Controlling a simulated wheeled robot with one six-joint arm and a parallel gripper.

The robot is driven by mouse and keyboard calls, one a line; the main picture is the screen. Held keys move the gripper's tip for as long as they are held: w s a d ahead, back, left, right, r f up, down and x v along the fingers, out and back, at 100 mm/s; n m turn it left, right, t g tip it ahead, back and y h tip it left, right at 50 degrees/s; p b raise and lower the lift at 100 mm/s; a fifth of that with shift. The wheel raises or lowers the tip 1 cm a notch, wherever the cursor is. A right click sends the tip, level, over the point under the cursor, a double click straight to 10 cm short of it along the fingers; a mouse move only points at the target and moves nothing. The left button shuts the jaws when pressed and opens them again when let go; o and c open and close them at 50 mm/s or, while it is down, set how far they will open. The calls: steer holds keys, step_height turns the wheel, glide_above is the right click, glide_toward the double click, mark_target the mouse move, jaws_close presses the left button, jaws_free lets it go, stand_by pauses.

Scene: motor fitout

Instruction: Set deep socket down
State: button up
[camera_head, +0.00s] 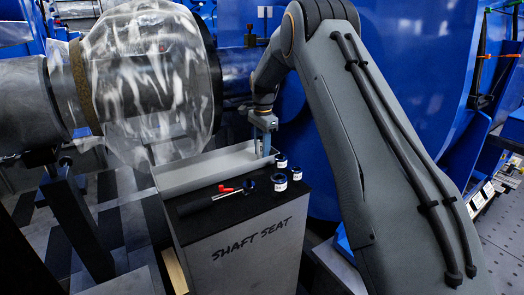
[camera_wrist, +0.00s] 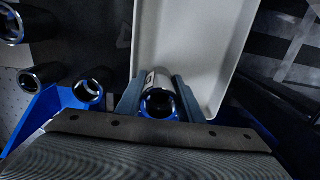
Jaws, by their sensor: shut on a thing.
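My gripper (camera_head: 266,148) is shut on a deep socket, a short metal cylinder with a blue ring at its near end. In the wrist view the socket (camera_wrist: 158,99) sits between the two fingers of my gripper (camera_wrist: 158,95), its open end facing the camera. In the head view my fingers hide most or all of it. The fingers point down at the right end of a pale, shallow tray (camera_head: 205,172). In the wrist view the socket overlaps the near end of the tray (camera_wrist: 190,35). I cannot tell how high it is above the tray floor.
Three other sockets stand beside the tray on the dark-topped cabinet (camera_head: 250,245) marked SHAFT SEAT: one (camera_head: 281,160), another (camera_head: 296,174) and a third (camera_head: 279,183). A red-marked ratchet handle (camera_head: 222,194) lies near them.

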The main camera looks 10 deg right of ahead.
steer(key=shift+f, duration=0.1)
steer(key=o, duration=1)
step_height(320, 180, up, 12)
steer(key=shift+d+r, duration=0.1)
steer(key=shift+r, duration=0.1)
steer(key=s+a+r+n, duration=0.25)
steer(key=s+n, duration=0.45)
steer(key=s, duration=1.1)
steer(key=s+f+n, duration=0.2)
steer(key=s, duration=0.7)
steer(key=s+a+f+n, duration=0.1)
steer(key=s+f+n, duration=0.2)
steer(key=s, duration=0.6)
steer(key=s+f+n, duration=0.2)
steer(key=s, duration=0.7)
steer(key=shift+s+a+f+n, duration=0.2)
steer(key=shift+a+n, duration=0.1)
steer(key=shift+n, duration=0.1)
steer(key=shift+r, duration=0.1)
